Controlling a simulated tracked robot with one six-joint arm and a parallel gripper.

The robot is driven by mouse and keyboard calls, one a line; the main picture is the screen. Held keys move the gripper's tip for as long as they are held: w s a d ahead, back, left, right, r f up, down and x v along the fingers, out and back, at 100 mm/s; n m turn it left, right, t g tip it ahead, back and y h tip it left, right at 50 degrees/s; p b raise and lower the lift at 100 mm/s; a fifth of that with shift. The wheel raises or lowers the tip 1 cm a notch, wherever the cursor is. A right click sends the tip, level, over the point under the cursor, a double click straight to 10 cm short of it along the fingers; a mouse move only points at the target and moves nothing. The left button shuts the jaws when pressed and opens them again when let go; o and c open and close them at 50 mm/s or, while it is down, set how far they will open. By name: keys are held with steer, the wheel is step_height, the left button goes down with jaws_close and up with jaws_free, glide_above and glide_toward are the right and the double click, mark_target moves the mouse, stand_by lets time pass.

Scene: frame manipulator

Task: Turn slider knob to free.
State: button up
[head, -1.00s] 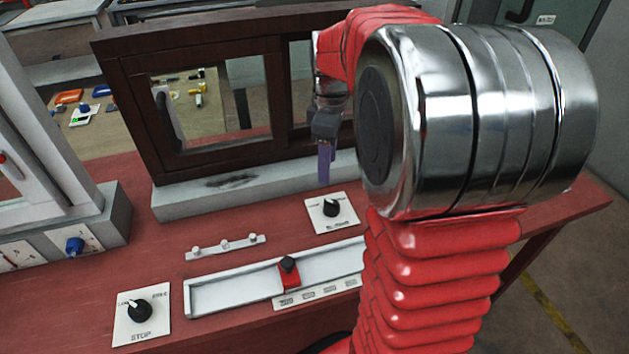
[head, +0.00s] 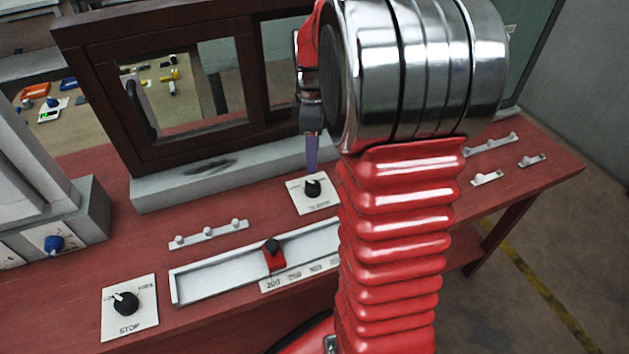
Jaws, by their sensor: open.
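A black knob (head: 273,246) sits on a red slider block (head: 275,263) in a long white slider track (head: 215,279) on the red bench. A black rotary knob (head: 125,303) with a white pointer sits on a white plate marked STOP at lower left. Its pointer is turned to the upper left; the small upper labels are hard to read. Another black rotary knob (head: 313,188) is on a white plate behind the track. My gripper (head: 312,155), with purple fingers pointing down, hangs above and behind that rear plate, apart from the slider knob, open and empty.
A dark wooden window frame (head: 110,75) on a pale sill stands behind the gripper. A white strip with small pegs (head: 208,235) lies behind the track. A blue knob (head: 54,244) is at the left.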

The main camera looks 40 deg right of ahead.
mark_target(313, 182)
step_height(313, 182, down, 11)
steer(key=shift+s+a+r, duration=0.15)
steer(key=shift+r, duration=0.05)
stand_by(0.4)
steer(key=c, duration=1.1)
steer(key=shift+o, duration=0.2)
steer(key=shift+s+d, duration=0.1)
steer(key=shift+d, duration=0.1)
steer(key=shift+a, duration=0.15)
